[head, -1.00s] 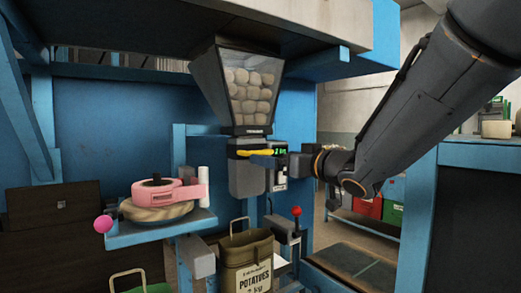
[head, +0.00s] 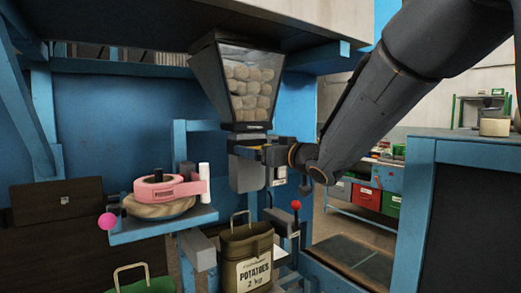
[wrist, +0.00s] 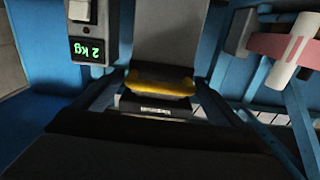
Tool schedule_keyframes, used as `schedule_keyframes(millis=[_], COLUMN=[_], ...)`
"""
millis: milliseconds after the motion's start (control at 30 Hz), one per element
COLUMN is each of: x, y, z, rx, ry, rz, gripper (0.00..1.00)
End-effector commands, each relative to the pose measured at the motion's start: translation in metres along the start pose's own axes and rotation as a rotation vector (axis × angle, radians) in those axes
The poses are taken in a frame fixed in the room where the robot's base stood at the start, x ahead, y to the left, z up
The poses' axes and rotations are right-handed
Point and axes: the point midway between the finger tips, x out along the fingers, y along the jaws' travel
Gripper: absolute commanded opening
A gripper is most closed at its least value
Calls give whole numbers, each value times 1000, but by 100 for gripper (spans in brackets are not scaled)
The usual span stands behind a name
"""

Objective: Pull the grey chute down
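The grey chute (head: 244,176) hangs under the potato-filled hopper (head: 252,90), above an open sack. Its yellow handle (wrist: 162,84) shows in the middle of the wrist view, below the chute's grey face (wrist: 168,35) in that turned-over picture. My gripper (head: 248,150) is at the handle in the head view and hides most of it. In the wrist view its fingers appear as dark bars on either side of the handle, apart, with the handle between their ends. Whether they touch it is not clear.
A display reading 2 kg (wrist: 88,50) is beside the chute. A red-knobbed lever (head: 296,206) and the potato sack (head: 247,255) are below. A shelf with a pink tape dispenser (head: 170,190) stands left. A blue-framed cabinet (head: 470,150) is at right.

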Motion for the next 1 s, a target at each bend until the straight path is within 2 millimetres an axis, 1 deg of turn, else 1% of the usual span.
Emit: schedule_keyframes(millis=[33,167,200,267,300,433,567,667,900,1000], x=[0,0,0,0,0,0,0,1,1,1], y=[0,0,0,0,1,1,1,1,2,2], z=[0,0,0,0,0,4,18,38,96,117], rx=[0,0,0,0,0,1,1,1,2,3], ry=[0,0,0,0,0,0,-1,-3,-5,-4], rz=[0,0,1,1,1,1,1,0,1,1], gripper=[84,62,55,45,43,43,43,43,43,43])
